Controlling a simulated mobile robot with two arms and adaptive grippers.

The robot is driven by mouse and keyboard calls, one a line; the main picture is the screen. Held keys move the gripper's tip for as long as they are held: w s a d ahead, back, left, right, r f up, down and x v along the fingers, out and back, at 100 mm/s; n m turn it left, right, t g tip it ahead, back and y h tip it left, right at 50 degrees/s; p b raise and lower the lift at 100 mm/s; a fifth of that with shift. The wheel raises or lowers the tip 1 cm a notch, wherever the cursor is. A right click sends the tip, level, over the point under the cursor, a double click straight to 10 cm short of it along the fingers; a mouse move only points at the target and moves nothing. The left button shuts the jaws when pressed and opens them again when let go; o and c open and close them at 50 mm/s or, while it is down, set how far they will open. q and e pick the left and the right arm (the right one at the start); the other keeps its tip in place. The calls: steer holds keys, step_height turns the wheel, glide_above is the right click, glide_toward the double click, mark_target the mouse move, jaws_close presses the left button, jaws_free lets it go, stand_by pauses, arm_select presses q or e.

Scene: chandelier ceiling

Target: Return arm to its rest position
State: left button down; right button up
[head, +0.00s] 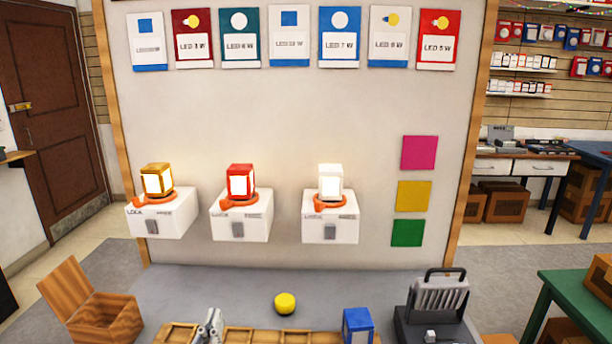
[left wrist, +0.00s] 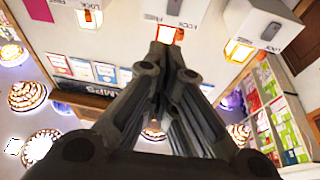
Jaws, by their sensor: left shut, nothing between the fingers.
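My left gripper (head: 209,328) shows at the bottom of the head view, over the wooden divided tray on the grey table. In the left wrist view my left gripper (left wrist: 166,55) has its fingers together with nothing between them. Ahead of the fingertips in that view is a lit lamp (left wrist: 168,35) on a white box. My right gripper does not show in either view.
Three lit lamps, gold (head: 158,180), red (head: 241,183) and white (head: 331,184), sit on white boxes on the board.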

arm_select(q)
steer(key=s+f+g, duration=0.9)
steer(key=s+f, duration=0.2)
steer(key=f, duration=0.1)
steer(key=s+a+f+g+y, duration=0.1)
steer(key=s+f+g, duration=0.25)
steer(key=s, duration=0.65)
steer(key=s+a+f+g+y, duration=0.15)
steer(key=s+g, duration=0.35)
steer(key=s, duration=0.6)
step_height(320, 180, down, 28)
steer(key=s+d+g+b, duration=0.1)
steer(key=g+b, duration=0.1)
steer(key=b, duration=0.1)
steer(key=s+a+f+m+b, duration=0.1)
steer(key=s+a+f+b, duration=0.1)
steer(key=s+f, duration=1.5)
step_height(320, 180, down, 3)
steer(key=shift+s+a+r+g+h, duration=0.1)
steer(key=shift+s+a+g+h, duration=0.2)
steer(key=shift+a+g, duration=0.2)
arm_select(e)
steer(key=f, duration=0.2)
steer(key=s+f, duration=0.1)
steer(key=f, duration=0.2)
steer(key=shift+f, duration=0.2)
